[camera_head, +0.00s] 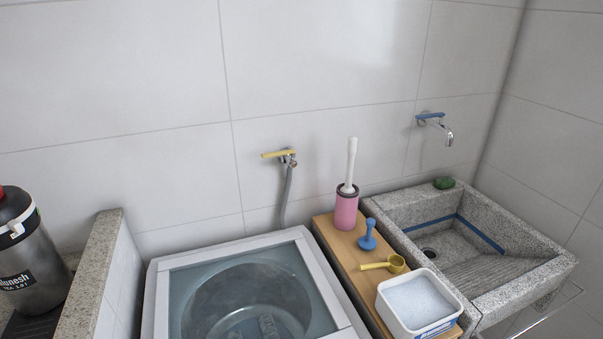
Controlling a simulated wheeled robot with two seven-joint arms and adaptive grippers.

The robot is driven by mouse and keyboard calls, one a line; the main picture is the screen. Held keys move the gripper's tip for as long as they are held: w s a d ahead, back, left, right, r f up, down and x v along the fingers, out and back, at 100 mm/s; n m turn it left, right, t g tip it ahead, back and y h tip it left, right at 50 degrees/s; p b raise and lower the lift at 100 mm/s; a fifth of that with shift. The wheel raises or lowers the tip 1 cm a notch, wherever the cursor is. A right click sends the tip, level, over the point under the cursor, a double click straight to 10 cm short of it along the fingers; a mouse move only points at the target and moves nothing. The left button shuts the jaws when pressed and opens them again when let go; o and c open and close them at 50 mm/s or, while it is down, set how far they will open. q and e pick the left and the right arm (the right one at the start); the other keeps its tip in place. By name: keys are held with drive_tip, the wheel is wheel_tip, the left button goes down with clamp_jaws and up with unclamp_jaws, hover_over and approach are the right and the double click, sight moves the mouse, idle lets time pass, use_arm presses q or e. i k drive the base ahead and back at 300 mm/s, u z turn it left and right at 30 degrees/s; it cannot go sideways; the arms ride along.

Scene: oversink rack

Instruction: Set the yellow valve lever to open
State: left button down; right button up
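The yellow valve lever (277,153) sits on a small metal wall valve (290,160) on the tiled wall, above and behind the washing machine. The lever lies about level and points left from the valve body. A grey hose (286,197) hangs from the valve down behind the machine. Neither of my grippers shows in the head view.
A washing machine (157,300) with a glass lid stands below the valve. Right of it, a wooden shelf (332,238) holds a pink brush holder (346,210), a blue stopper-like item (367,237), a yellow scoop (395,263) and a white tub (392,322). A stone sink (400,240) is at right.

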sight(279, 153)
drive_tip(key=k, duration=1.15)
drive_tip(key=z, duration=0.8)
drive_tip(key=i, duration=1.5)
drive_tip(key=u, duration=0.45)
